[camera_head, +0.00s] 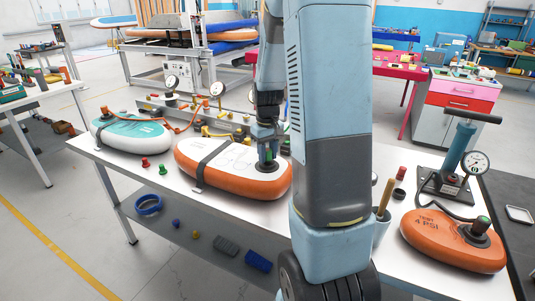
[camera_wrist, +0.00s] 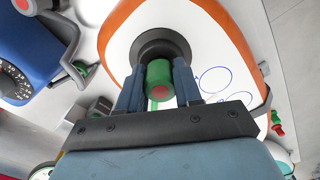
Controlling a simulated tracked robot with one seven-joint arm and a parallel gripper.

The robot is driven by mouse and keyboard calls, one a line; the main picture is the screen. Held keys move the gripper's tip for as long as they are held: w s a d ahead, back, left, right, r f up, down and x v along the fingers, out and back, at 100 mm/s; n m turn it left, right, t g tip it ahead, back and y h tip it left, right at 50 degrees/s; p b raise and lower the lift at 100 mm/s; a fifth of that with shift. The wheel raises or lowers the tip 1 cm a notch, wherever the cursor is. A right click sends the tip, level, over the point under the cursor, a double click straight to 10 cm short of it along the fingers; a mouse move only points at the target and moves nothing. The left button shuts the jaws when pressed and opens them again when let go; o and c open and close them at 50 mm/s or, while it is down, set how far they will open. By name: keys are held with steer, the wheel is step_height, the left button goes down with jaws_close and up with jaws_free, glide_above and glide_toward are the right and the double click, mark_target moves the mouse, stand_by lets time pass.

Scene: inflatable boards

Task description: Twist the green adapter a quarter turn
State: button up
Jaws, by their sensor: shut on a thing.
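The green adapter (camera_wrist: 158,74) sits upright in a dark round valve (camera_wrist: 152,47) on the orange-and-white inflatable board (camera_wrist: 118,48). My gripper (camera_wrist: 158,82) is shut on the adapter, with one blue-grey finger on each side of it. A reddish spot shows on the adapter's near end. In the head view the same board (camera_head: 215,160) lies on the white table with a dark strap across it. My gripper (camera_head: 267,150) points down at the board's right end, and the adapter is mostly hidden there by the fingers.
A teal-and-white board (camera_head: 130,133) lies to the left. An orange board (camera_head: 450,240) with a green-topped valve fitting lies at the right, near a hand pump (camera_head: 458,150) and gauge. Red (camera_head: 145,161) and green (camera_head: 162,169) pegs stand on the table's front edge. My arm hides the table's middle.

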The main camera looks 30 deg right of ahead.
steer(key=m, duration=0.5)
steer(key=shift+a, duration=0.1)
stand_by(0.3)
steer(key=m, duration=0.5)
stand_by(0.4)
steer(key=o, duration=1.1)
steer(key=shift+c, duration=0.2)
